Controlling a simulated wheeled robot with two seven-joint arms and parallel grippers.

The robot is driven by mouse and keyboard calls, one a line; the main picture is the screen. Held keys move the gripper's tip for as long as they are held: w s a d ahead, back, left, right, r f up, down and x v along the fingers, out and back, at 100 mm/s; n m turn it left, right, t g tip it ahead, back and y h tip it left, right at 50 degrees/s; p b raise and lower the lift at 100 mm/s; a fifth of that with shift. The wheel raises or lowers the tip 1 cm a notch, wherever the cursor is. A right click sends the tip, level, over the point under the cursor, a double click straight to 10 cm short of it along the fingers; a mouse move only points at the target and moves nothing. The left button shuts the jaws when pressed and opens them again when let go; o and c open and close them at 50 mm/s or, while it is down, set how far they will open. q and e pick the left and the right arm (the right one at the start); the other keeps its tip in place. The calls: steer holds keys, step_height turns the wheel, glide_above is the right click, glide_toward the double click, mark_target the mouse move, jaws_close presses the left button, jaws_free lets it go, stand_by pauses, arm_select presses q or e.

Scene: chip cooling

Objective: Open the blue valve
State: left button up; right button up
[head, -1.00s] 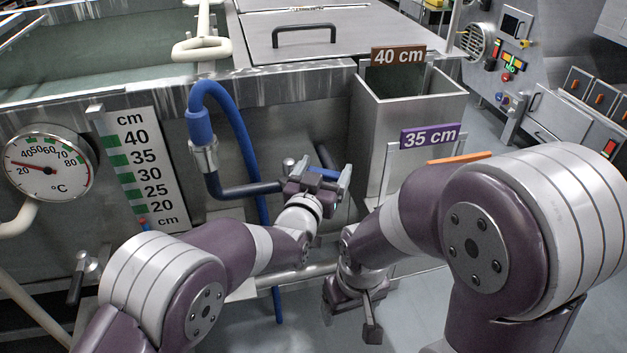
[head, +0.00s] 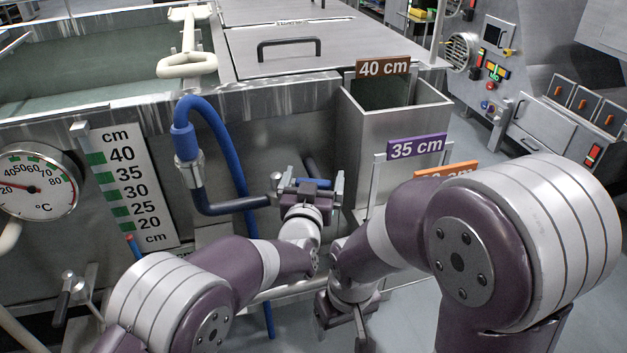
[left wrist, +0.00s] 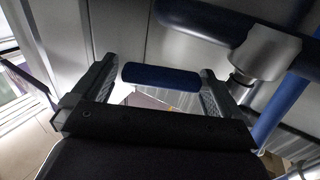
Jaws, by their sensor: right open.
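The blue valve handle (head: 312,183) shows as a short blue bar at the end of the dark pipe (head: 235,204) beside the tank front. In the left wrist view, the blue valve handle (left wrist: 160,77) lies lengthwise between the fingers. My left gripper (head: 312,187) is at the handle, one finger at each end; it also shows in the left wrist view (left wrist: 160,90). The fingers stand wide apart, and I cannot tell whether they press on the handle. My right gripper (head: 345,325) is lower, open and empty, away from the valve.
A blue hose (head: 226,140) arches over the metal fitting (head: 190,170) left of the valve. The metal bin (head: 405,125) with height signs stands right of it. A level scale (head: 125,185) and temperature gauge (head: 35,185) are at left. Grey floor is free at front right.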

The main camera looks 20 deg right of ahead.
arm_select(q)
steer(key=shift+s, duration=0.1)
steer(key=p+v, duration=0.2)
steer(key=v, duration=1)
steer(key=shift+s, duration=0.25)
steer(key=shift+a, duration=0.15)
